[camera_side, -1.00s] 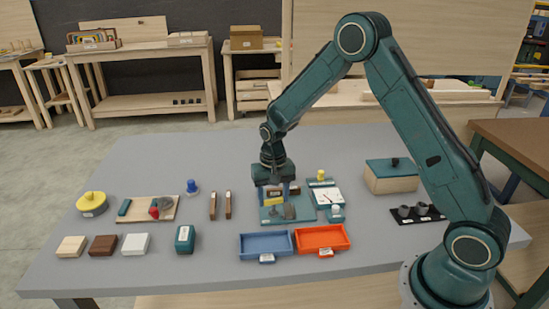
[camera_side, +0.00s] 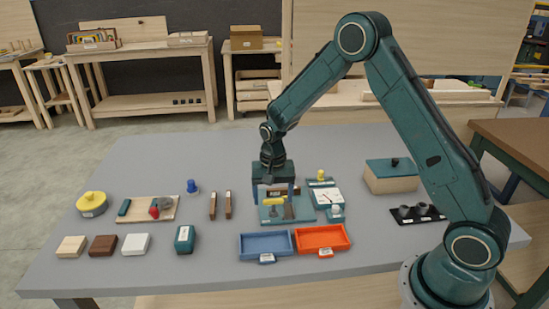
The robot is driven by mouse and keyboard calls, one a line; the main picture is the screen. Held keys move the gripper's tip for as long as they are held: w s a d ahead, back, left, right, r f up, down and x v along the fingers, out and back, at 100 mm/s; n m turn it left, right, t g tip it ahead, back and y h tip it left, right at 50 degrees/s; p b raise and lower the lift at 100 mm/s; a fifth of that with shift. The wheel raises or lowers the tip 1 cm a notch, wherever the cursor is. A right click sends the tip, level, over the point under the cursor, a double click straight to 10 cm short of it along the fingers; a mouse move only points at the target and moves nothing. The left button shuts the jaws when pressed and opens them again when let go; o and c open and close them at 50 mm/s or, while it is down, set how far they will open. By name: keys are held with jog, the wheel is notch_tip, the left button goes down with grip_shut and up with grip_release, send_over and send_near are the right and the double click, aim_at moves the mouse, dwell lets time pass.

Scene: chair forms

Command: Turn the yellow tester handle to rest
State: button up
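The tester has a flat teal base plate (camera_side: 267,217) near the table's middle, with a grey-brown block (camera_side: 289,211) on it. The yellow tester handle (camera_side: 273,202) is at the left part of this plate and looks like a short bar with a narrower part below. My gripper (camera_side: 273,191) points down just behind and above the handle. Its two blue fingers stand apart, with a gap between them and the handle's front left uncovered. I cannot tell whether a finger touches the handle.
A gauge unit (camera_side: 327,197) with a yellow knob stands just right of the tester. A blue tray (camera_side: 265,246) and an orange tray (camera_side: 321,239) lie in front. Two brown upright pieces (camera_side: 220,205) stand to the left. A wooden box (camera_side: 391,183) with a teal lid is at right.

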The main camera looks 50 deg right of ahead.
aim_at(274, 200)
jog(key=shift+r, duration=0.1)
notch_tip(274, 200, up, 14)
dwell(1.0)
jog(key=s+a+r+n+t, duration=0.3)
jog(key=s+r+n, duration=0.2)
jog(key=s+r, duration=0.8)
jog(key=s+a+f+n+t, duration=0.1)
jog(key=s+n, duration=0.3)
jog(key=s, duration=1.1)
jog(key=shift+a+t, duration=0.3)
jog(key=shift+t, duration=0.5)
